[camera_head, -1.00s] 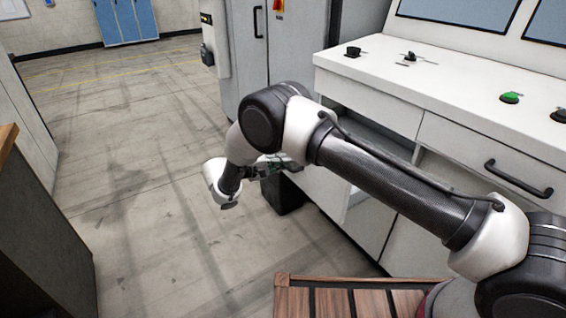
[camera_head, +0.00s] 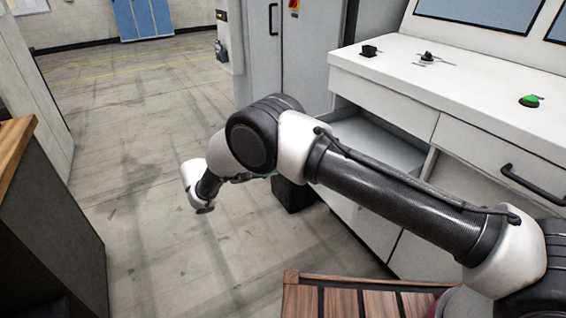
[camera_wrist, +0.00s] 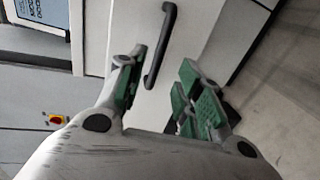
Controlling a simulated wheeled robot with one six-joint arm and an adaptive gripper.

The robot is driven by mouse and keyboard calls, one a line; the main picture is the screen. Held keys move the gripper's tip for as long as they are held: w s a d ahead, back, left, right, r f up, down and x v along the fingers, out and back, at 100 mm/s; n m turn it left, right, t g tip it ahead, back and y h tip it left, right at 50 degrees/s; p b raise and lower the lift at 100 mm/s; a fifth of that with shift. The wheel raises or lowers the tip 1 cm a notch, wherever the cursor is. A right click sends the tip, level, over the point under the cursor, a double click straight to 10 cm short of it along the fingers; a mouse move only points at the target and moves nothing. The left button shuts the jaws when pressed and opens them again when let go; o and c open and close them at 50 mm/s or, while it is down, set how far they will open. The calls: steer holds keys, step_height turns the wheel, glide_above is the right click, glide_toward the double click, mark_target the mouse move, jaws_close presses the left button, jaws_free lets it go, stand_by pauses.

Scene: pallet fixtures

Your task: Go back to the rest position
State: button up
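My gripper (camera_wrist: 160,92) shows in the wrist view with its green-padded fingers spread apart. No object is seen between the pads. A black bar handle (camera_wrist: 161,45) on a white panel lies beyond the gap between the fingers; I cannot tell the exact distance. In the head view my arm reaches from the lower right towards the middle. Its wrist end hangs over the floor to the left of the white console (camera_head: 470,85), and the gripper itself is mostly hidden behind the arm.
An open drawer or recess (camera_head: 385,145) shows under the console top, close behind my arm. A closed drawer handle (camera_head: 532,186) is at right. A grey cabinet (camera_head: 285,50) stands behind. A wood-topped counter (camera_head: 50,215) is at left. The floor (camera_head: 140,130) between is clear.

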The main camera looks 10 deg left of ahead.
steer(key=shift+v, duration=1)
